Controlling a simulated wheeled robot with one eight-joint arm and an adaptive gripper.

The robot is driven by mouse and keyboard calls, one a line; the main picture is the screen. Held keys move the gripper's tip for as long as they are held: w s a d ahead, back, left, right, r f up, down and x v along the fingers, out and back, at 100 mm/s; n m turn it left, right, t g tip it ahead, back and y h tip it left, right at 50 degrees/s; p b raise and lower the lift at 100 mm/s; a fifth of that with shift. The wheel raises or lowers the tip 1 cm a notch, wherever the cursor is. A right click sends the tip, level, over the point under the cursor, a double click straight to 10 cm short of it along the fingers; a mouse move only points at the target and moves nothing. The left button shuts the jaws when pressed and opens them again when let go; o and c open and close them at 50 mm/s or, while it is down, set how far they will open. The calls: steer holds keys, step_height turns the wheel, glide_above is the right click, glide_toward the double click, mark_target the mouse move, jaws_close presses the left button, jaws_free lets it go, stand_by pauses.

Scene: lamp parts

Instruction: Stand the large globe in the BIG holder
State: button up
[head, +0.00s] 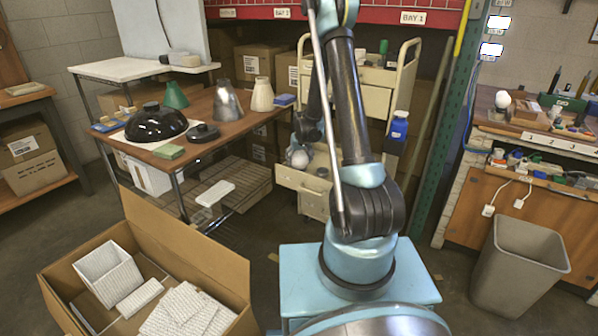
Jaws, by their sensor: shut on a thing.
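My gripper (298,147) hangs low beside the cream cart, partly hidden behind my own arm. It is shut on a white globe (299,159), whose rounded lower side shows at the level of the cart's open drawer (300,181). I cannot tell whether the globe touches the drawer. Another white globe (503,99) sits upright on the right-hand bench, near a brown wooden block. I cannot tell from this view which globe is the larger. The big holder is not clearly recognisable.
The brown table (225,125) on the left carries a black dome shade (156,122) and several cone shades. A blue bottle (399,126) stands on the cart's right side. An open carton (190,240) and a grey bin (520,265) stand on the floor.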

steer(key=o, duration=1.1)
steer(key=shift+r, duration=0.1)
